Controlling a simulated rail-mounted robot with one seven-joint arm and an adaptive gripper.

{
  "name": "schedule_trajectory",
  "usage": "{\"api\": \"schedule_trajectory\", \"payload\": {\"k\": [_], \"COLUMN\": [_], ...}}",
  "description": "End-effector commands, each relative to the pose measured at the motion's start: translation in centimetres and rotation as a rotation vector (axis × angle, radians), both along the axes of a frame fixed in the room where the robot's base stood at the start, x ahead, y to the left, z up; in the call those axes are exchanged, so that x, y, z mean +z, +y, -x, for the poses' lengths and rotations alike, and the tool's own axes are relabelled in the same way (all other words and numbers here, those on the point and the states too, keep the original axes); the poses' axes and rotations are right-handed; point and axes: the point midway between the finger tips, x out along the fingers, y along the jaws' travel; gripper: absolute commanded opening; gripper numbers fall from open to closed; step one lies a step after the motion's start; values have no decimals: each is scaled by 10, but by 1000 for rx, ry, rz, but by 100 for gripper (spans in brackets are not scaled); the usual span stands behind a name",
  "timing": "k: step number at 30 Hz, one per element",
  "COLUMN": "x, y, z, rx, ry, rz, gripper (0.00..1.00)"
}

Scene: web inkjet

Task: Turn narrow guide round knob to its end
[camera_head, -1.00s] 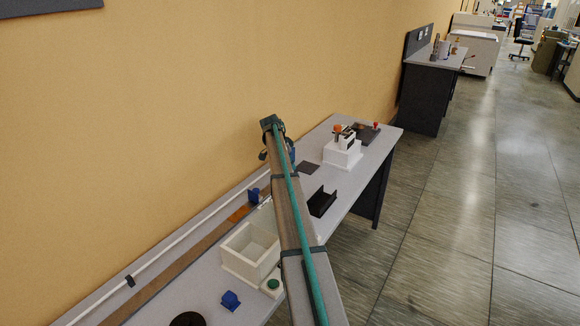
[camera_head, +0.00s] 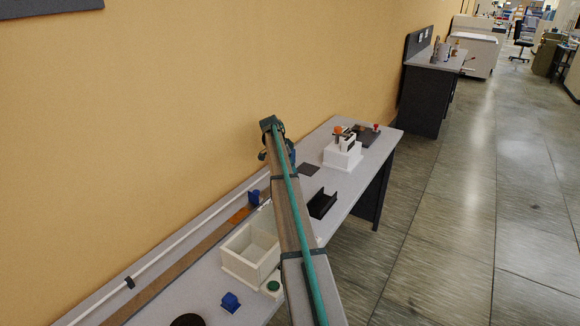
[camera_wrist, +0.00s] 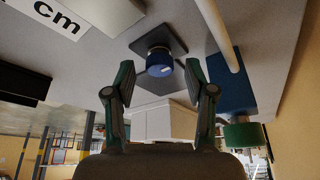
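A round blue knob (camera_wrist: 160,62) with a pale mark on it sits on a dark square plate (camera_wrist: 172,47) in the wrist view. My gripper (camera_wrist: 160,80) is open, with one green-tipped finger on each side of the knob in the picture. The fingers look apart from the knob, with a clear gap on both sides. No label names the knob as the narrow guide knob. In the head view my arm hides the gripper, and only a bit of blue (camera_head: 292,157) shows beside the arm.
In the wrist view a pale rod (camera_wrist: 216,35) and a blue block (camera_wrist: 232,85) with a green cylinder (camera_wrist: 243,134) are close on the right. A white box (camera_wrist: 165,122) lies beyond the fingers. In the head view a white bin (camera_head: 250,250) stands on the grey bench.

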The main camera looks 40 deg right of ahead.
Motion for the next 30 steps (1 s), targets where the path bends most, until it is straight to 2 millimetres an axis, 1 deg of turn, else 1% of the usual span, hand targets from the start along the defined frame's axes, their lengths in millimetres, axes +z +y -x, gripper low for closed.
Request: {"api": "schedule_trajectory", "payload": {"k": [7,11,14,24,27,30], "x": [2,11,26,85,97,105], "y": [1,5,10,34,39,42], "z": [0,-1,-3,-9,-11,-11], "rx": [1,1,1,0,0,0], "ry": [0,-1,-2,-1,-1,0], "rz": [0,0,0,0,0,0], "gripper": [54,54,54,54,54,54]}}
